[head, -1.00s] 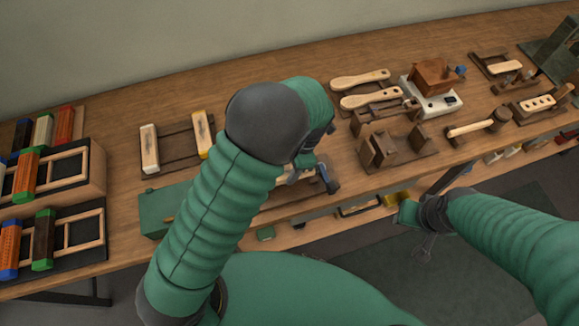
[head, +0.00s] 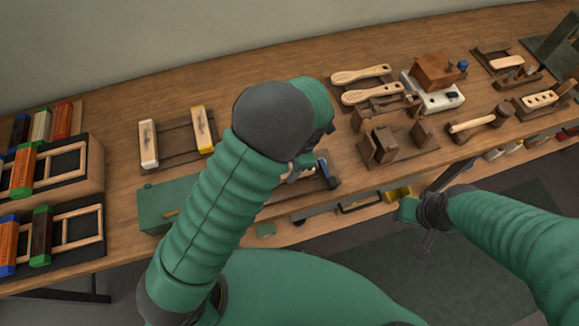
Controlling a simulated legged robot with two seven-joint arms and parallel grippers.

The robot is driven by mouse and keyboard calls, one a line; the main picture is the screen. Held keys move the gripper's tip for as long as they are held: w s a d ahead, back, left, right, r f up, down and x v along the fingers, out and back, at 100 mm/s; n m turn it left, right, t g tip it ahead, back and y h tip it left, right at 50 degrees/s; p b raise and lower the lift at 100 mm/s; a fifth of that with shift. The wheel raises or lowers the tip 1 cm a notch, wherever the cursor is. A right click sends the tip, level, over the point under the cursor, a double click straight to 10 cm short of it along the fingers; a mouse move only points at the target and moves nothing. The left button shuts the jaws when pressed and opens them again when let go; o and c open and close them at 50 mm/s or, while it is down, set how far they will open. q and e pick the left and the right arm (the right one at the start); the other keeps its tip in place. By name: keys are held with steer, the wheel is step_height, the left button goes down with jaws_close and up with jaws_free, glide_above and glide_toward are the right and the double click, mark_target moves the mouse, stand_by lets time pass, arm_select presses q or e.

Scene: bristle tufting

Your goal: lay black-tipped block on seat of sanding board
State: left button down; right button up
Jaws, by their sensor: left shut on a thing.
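My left gripper (head: 316,172) is low over the front of the bench, mostly behind my own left arm. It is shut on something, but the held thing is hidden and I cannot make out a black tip. A dark wooden board (head: 285,193) lies under and beside the gripper, partly covered by my arm. I cannot tell for sure whether it is the sanding board. My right gripper (head: 428,236) hangs in front of the bench, away from the objects; its fingers are too small and dark to read.
A dark tray (head: 176,140) with a white-tipped and a yellow-tipped block lies left of my arm. A green box (head: 160,205) is at the front edge. Racks (head: 75,222) with coloured-tip blocks stand far left. Brushes (head: 372,94) and wooden jigs (head: 383,145) fill the right.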

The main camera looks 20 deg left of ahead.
arm_select(q)
steer(key=shift+f, duration=0.4)
steer(key=shift+c, duration=1.6)
jaws_free()
steer(key=shift+r, duration=0.1)
steer(key=p+v, duration=0.7)
steer(key=v, duration=0.1)
steer(key=shift+d, duration=0.1)
